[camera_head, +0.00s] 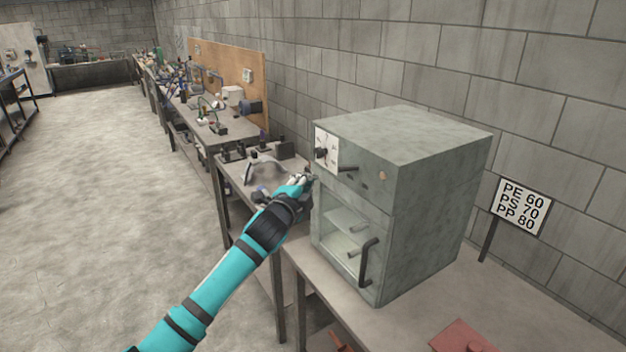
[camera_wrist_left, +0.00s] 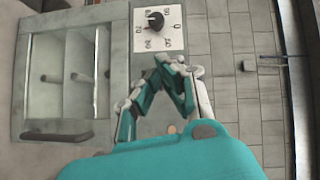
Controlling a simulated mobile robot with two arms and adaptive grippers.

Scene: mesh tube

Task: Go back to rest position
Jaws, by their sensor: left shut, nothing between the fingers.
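My left gripper (camera_head: 309,181) is shut and empty in the head view, in front of the upper left part of a grey-green oven-like cabinet (camera_head: 430,150). In the left wrist view the gripper (camera_wrist_left: 166,62) has its fingertips together just below a white dial plate with a black knob (camera_wrist_left: 155,21). I cannot tell whether it touches the cabinet. The dial plate (camera_head: 327,149) also shows in the head view. The cabinet's glass door (camera_head: 346,232) looks closed, with shelves behind it and a dark handle (camera_head: 368,261). My right gripper is not in view.
The cabinet stands on a workbench (camera_head: 400,325) against a block wall. A sign (camera_head: 522,207) reads PE 60, PS 70, PP 80. A red object (camera_head: 461,338) lies at the bench front. Cluttered benches (camera_head: 215,130) run along the wall. The floor (camera_head: 90,200) at left is clear.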

